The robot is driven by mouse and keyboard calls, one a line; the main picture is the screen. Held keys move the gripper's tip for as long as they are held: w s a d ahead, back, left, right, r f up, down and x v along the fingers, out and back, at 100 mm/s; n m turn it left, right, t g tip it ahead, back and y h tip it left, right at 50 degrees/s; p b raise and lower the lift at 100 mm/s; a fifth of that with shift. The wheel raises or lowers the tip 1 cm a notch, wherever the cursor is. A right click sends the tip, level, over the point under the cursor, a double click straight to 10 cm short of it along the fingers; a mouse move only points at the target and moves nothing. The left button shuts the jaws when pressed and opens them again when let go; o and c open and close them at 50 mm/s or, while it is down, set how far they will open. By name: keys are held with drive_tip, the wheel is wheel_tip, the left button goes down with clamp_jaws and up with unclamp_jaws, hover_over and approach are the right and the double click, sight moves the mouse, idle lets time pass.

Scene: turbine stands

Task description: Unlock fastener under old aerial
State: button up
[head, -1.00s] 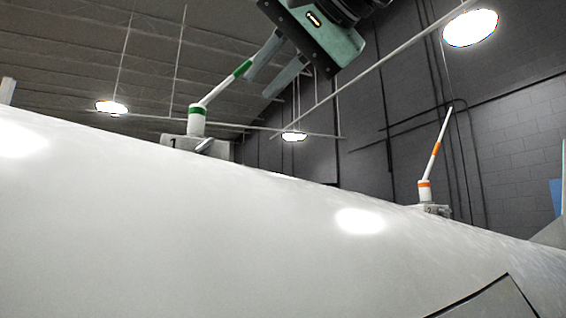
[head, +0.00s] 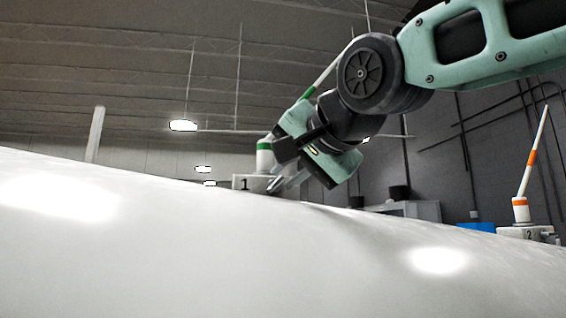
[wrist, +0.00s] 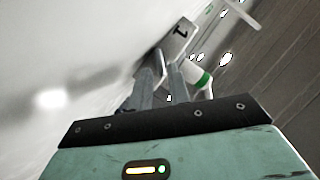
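A white aerial with green bands (head: 264,160) stands on a pale block marked 1 (head: 240,183) on the white curved surface. In the wrist view the block (wrist: 182,38) and the aerial's green-banded base (wrist: 203,80) lie just beyond my fingers. A grey lever-like fastener (head: 291,182) appears at the block's right side, partly confused with my fingers. My gripper (wrist: 165,66) points at the block with its two grey fingers apart. Whether the fingertips straddle or touch the fastener is unclear. A second aerial, with orange bands (head: 530,160), stands on a block marked 2 (head: 527,233) at the right.
The broad white surface (head: 200,255) curves across the foreground and is otherwise clear. A grey cabinet (head: 412,209) and a blue object (head: 476,227) stand behind it. Ceiling lamps hang above, including one at the left (head: 183,125).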

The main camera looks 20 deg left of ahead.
sight(275, 185)
drive_tip(key=shift+p+x, duration=0.4)
drive_tip(key=shift+x, duration=0.85)
clamp_jaws()
drive_tip(key=shift+n, duration=0.3)
drive_tip(key=shift+a+r+n+h+b, duration=0.1)
drive_tip(key=shift+a+n+h+b, duration=0.1)
drive_tip(key=shift+n+h+b, duration=0.65)
drive_tip(key=shift+s+a+n+t+h, duration=0.1)
drive_tip(key=shift+n+t+h, duration=0.35)
drive_tip(key=shift+n, duration=0.5)
drive_tip(key=shift+s+a+n+t+h, duration=0.1)
drive_tip(key=shift+n+t+h, duration=0.15)
drive_tip(key=shift+n+h, duration=0.5)
drive_tip(key=shift+n, duration=0.25)
